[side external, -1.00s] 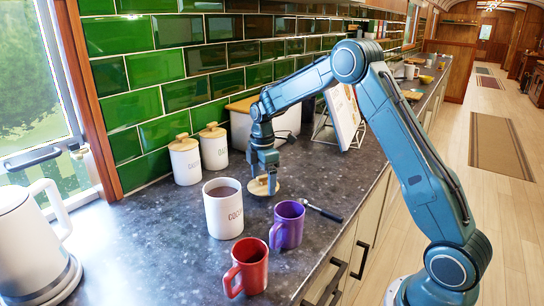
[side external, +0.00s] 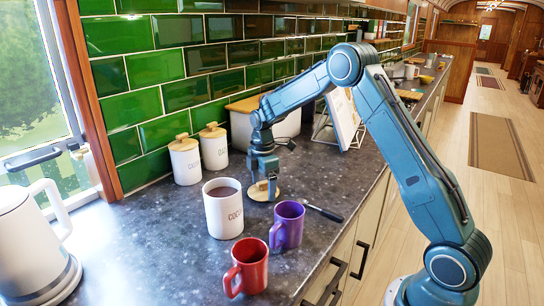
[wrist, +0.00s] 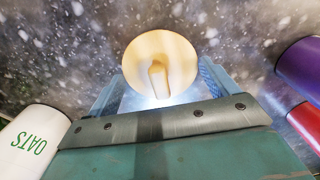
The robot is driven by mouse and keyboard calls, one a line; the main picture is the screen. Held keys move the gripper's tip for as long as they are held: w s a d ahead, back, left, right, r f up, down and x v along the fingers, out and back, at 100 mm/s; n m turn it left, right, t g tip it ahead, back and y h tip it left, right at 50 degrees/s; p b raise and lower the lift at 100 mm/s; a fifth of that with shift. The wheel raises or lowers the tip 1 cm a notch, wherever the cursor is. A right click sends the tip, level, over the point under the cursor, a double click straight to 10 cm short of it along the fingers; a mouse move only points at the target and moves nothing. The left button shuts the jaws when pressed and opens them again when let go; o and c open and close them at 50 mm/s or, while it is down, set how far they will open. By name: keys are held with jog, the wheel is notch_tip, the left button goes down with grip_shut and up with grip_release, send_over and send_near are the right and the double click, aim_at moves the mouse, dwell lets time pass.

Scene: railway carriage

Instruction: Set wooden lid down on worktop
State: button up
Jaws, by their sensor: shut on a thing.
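The wooden lid (side external: 258,196) is a pale round disc with a raised knob. It is level and at or just above the dark speckled worktop (side external: 160,228), right of the open white cocoa canister (side external: 222,213). I cannot tell whether it touches the worktop.
A purple mug (side external: 288,225) and a red mug (side external: 247,267) stand in front. A dark-handled utensil (side external: 324,213) lies to the right. Two lidded white canisters (side external: 185,162) stand by the green tiles. A white kettle (side external: 30,240) is at left. Worktop is clear left of the cocoa canister.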

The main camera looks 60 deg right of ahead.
jog(key=shift+f, duration=0.2)
jog(key=o, duration=0.8)
jog(key=shift+o, duration=0.2)
jog(key=shift+r, duration=0.1)
notch_tip(320, 180, up, 14)
jog(key=shift+f, duration=0.2)
jog(key=shift+c, duration=0.2)
grip_shut()
dwell(0.4)
jog(key=shift+r, duration=0.1)
dwell(1.0)
